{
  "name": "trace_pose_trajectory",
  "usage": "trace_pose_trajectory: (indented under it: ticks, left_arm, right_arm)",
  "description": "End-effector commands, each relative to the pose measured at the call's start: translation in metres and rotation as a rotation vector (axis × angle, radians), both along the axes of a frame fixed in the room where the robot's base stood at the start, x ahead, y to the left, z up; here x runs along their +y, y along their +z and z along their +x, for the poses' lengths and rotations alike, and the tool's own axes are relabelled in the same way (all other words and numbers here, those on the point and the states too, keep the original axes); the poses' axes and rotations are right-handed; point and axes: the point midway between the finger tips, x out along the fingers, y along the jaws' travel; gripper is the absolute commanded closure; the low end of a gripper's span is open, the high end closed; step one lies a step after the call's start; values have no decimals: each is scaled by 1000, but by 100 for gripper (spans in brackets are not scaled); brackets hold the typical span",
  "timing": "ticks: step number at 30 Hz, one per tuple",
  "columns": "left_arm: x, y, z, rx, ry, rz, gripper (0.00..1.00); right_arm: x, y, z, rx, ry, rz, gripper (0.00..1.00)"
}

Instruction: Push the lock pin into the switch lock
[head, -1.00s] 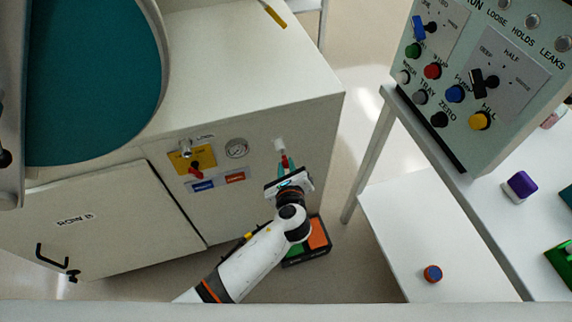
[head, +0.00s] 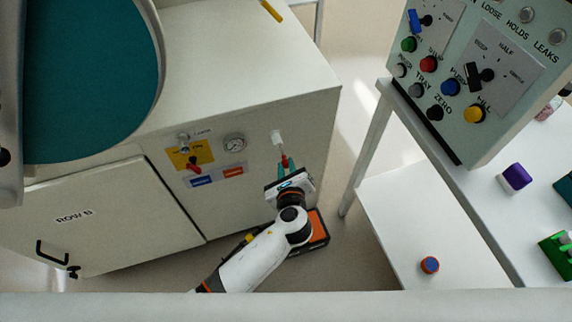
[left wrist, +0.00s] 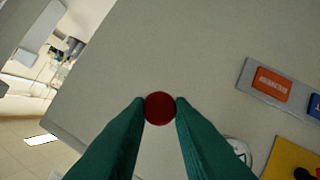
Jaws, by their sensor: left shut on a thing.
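My left gripper (head: 285,165) is in front of the white cabinet's front face, with its teal fingers pointing at the panel. It is shut on a small red piece (head: 285,160). In the left wrist view the red piece shows as a round end (left wrist: 160,108) between the two fingertips. I take it for the lock pin; its shaft is hidden. A small white fitting (head: 277,138) is just above the fingertips. My right gripper is not in view.
A round gauge (head: 234,144) and blue and orange labels (head: 217,176) are on the same face. A dark box with an orange face (head: 318,228) is on the floor behind my arm. A white bench (head: 410,230) and control console (head: 500,80) stand at right.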

Motion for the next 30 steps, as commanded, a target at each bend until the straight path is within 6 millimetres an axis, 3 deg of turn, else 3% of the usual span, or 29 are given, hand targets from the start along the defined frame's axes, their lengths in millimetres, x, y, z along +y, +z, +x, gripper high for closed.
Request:
trace_pose_trajectory:
  ticks: [30]
  left_arm:
    - [-5,1,-13,0,0,0,100]
  right_arm:
    - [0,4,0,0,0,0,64]
